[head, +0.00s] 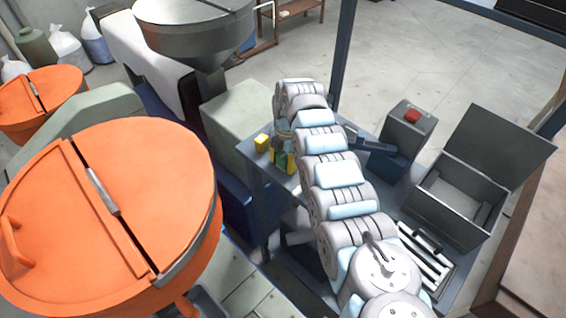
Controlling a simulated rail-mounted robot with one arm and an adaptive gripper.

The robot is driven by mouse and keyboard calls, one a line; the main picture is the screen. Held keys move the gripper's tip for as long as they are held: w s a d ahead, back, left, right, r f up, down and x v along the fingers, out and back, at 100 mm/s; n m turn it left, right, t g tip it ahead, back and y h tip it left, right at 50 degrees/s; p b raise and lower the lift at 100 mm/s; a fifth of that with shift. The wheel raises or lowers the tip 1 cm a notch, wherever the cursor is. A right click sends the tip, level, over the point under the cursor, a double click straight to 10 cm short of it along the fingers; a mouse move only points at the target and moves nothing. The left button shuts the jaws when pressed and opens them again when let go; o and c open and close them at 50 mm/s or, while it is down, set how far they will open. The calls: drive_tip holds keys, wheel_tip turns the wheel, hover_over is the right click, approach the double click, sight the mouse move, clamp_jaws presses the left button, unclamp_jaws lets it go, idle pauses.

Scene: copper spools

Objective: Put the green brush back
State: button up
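A small green item (280,161) with dark parts stands on the blue table (250,155), just left of my arm. It may be the green brush, but it is too small and too covered to be sure. A yellow block (262,142) sits to its left, and another bit of yellow (291,159) shows at its right. My arm reaches away from the bottom of the picture, over the table, and bends down at its far end. That end is close above the green item. My gripper's fingers cannot be made out there, nor whether they hold anything.
Right of my arm are a blue device (372,147), a grey box with a red button (410,118) and an open grey metal bin (450,205). A tray with white bars (425,257) lies nearer. Large orange drums (150,190) stand at left. Floor is free behind.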

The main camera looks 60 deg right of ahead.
drive_tip(key=shift+o, duration=0.6)
drive_tip(key=shift+r, duration=0.15)
drive_tip(key=r+b, duration=0.1)
drive_tip(key=r, duration=0.3)
drive_tip(key=d+r+b, duration=0.1)
drive_tip(key=r, duration=0.3)
drive_tip(key=r+b, duration=0.1)
drive_tip(key=r, duration=0.3)
drive_tip(key=shift+s+d+b, duration=0.1)
drive_tip(key=shift+d+b, duration=0.25)
drive_tip(key=shift+f, duration=0.1)
